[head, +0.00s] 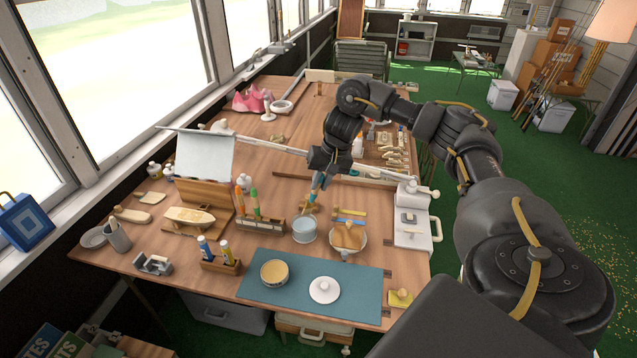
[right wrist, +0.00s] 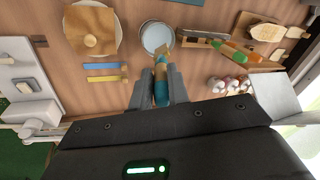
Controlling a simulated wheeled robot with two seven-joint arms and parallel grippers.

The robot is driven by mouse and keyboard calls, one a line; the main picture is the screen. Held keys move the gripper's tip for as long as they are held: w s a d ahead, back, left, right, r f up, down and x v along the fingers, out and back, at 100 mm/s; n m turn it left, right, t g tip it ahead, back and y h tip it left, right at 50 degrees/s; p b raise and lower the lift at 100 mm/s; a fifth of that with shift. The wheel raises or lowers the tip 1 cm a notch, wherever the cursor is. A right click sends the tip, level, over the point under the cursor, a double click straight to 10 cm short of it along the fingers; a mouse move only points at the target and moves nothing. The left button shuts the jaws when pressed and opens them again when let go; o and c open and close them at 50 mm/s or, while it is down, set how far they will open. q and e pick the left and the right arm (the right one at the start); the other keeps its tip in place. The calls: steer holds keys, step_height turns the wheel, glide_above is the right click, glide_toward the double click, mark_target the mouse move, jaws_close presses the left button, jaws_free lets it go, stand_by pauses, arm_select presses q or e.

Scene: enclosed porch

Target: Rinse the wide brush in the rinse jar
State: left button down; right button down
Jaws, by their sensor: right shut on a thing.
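My right gripper (head: 322,172) reaches over the table from the right and points down. It is shut on a brush with a blue and orange handle (right wrist: 161,85); the handle also shows in the head view (head: 316,186). Its tan bristle end (right wrist: 163,52) points toward the rinse jar (head: 304,232), a round pale jar with bluish liquid. In the right wrist view the bristle end overlaps the near right edge of the jar (right wrist: 155,38). I cannot tell its height over the rim. My left gripper is not in view.
A bowl with a brown cloth (head: 348,240) stands right of the jar. A wooden rack with orange and green-handled tools (head: 262,224) stands to its left.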

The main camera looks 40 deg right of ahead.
step_height(320, 180, down, 8)
steer(key=b, duration=0.3)
steer(key=shift+w+a+f, duration=0.2)
steer(key=shift+w+a, duration=0.15)
steer(key=shift+w, duration=0.1)
stand_by(0.5)
